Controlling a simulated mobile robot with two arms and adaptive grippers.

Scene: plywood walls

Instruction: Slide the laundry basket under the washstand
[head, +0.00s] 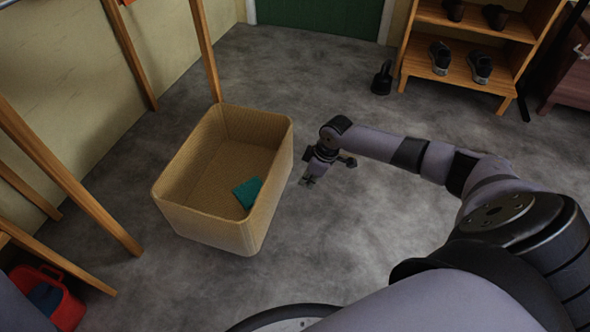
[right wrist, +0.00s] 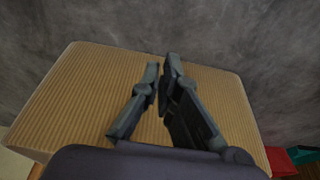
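The tan ribbed laundry basket (head: 245,232) stands upright on the grey floor left of centre in the head view. A teal folded cloth-like piece (head: 248,192) lies inside it. Its ribbed outer side (right wrist: 90,95) fills much of the right wrist view. Wooden legs (head: 205,50) at the left appear to belong to the washstand; its top is out of view. One leg stands just behind the basket's far corner. My right gripper (head: 308,182) is low beside the basket's right side; I cannot tell if it touches. Its fingertips (right wrist: 161,65) are close together with nothing between them. My left gripper is not in view.
A shoe rack (head: 465,62) with shoes and a dark object (head: 382,78) are at the back right.

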